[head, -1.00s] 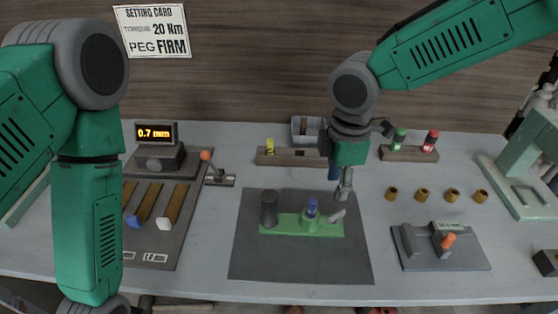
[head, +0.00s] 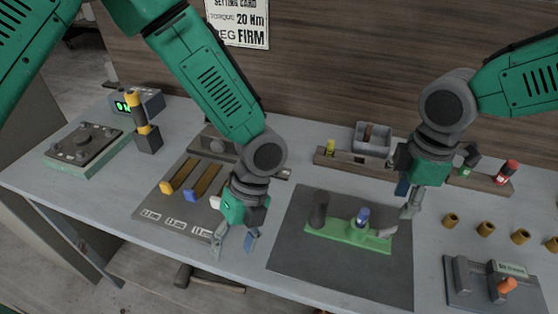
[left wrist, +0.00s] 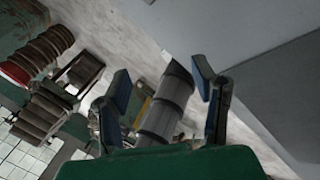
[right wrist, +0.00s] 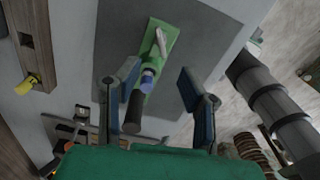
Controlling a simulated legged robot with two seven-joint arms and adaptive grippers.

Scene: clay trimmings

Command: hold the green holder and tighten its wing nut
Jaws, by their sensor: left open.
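The green holder (head: 336,233) lies on the dark mat (head: 300,265). It carries a dark upright cylinder (head: 319,212) at its left end, a blue-topped piece (head: 362,215) near the middle and a pale grey tilted piece (head: 384,232) at its right end. I cannot tell which piece is the wing nut. My right gripper (head: 408,198) is open and empty, above and behind the grey end. The right wrist view shows the holder (right wrist: 167,40) beyond my open fingers (right wrist: 157,85). My left gripper (head: 234,242) is open and empty, left of the mat; the left wrist view does not show the holder.
A slotted board (head: 155,213) with coloured-ended tools lies left of my left gripper. A wooden rack (head: 335,163) and grey bin (head: 372,139) stand behind the mat. Several brass rings (head: 486,229) and a grey fixture (head: 470,285) are to the right. A setting card (head: 240,20) hangs behind.

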